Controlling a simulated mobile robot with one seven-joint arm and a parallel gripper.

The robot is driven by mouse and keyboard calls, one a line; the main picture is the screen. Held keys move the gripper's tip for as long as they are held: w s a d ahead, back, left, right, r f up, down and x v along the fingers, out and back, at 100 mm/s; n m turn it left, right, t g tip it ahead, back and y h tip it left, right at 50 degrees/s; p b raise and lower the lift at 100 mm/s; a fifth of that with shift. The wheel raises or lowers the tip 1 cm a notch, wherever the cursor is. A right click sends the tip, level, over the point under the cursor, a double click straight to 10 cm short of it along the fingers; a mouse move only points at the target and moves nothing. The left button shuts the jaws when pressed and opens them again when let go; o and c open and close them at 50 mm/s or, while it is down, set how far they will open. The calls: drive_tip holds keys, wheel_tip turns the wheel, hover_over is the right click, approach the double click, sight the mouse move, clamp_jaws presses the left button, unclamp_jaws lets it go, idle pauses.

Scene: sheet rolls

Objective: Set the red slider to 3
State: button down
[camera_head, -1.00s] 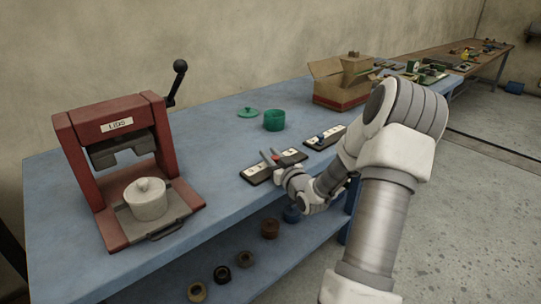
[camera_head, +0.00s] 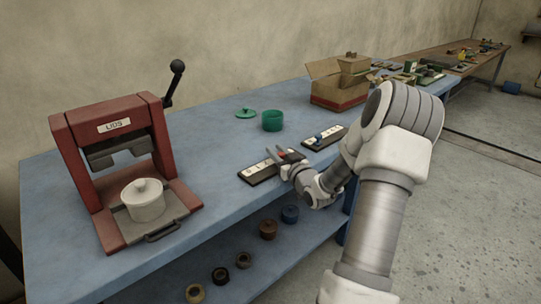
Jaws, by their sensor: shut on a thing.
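The slider board (camera_head: 258,173), a dark base with a pale marked strip, lies on the blue bench near its front edge. My gripper (camera_head: 276,155) is over the right part of this board, shut on the red slider (camera_head: 282,152), of which only a little red shows between the fingers. The fingers and wrist hide the right end of the board, and the marks are too small to read. A second board with a blue slider (camera_head: 318,138) lies to the right, behind my wrist.
A red press labelled LIDS (camera_head: 115,125) with a pale lidded pot (camera_head: 145,203) stands at left. A green pot (camera_head: 273,120), its lid (camera_head: 246,113) and a cardboard box (camera_head: 340,88) are behind the boards. Several rolls (camera_head: 268,229) sit on the lower shelf.

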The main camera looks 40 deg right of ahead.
drive_tip(key=c, duration=0.6)
unclamp_jaws()
drive_tip(key=s+a+p, duration=0.1)
drive_tip(key=s, duration=0.4)
drive_tip(key=s+a+p, duration=0.1)
drive_tip(key=s, duration=0.5)
drive_tip(key=s+a+p, duration=0.1)
drive_tip(key=s, duration=0.5)
drive_tip(key=shift+s+a, duration=0.1)
drive_tip(key=shift+a, duration=0.05)
